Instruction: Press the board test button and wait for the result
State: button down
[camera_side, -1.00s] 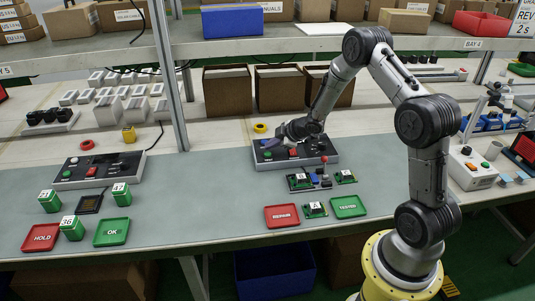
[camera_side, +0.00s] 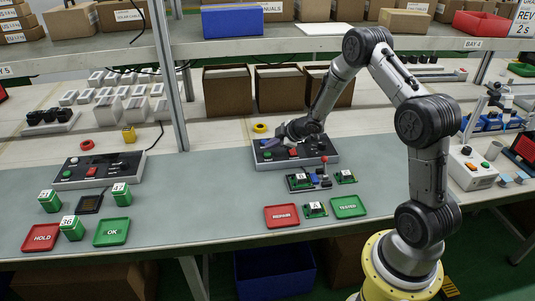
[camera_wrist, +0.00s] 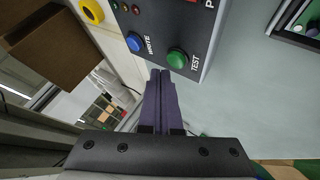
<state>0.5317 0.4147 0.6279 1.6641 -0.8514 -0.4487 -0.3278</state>
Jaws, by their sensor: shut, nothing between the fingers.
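The dark control box (camera_side: 322,150) stands on the bench in the side view, with a green and a red button. In the wrist view, the green button marked TEST (camera_wrist: 177,59) and a blue button marked WRITE (camera_wrist: 134,42) are on its panel (camera_wrist: 165,15). My gripper (camera_wrist: 160,72) is shut and empty, its purple fingertips close beside the TEST button; I cannot tell whether they touch the panel. In the side view my gripper (camera_side: 269,143) is over the box's left end. A green board (camera_side: 299,182) sits in a fixture with a red-knobbed lever in front of the box.
A yellow ring (camera_side: 260,128) and brown boxes (camera_side: 228,92) are behind. The grey mat (camera_side: 210,190) to the left has free room.

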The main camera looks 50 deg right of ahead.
aim_at(271, 156)
jog(key=shift+f, duration=0.2)
dwell(0.5)
jog(key=shift+f, duration=0.2)
jog(key=shift+f, duration=0.5)
dwell(0.9)
jog(key=shift+r, duration=0.9)
jog(key=shift+r, duration=2.5)
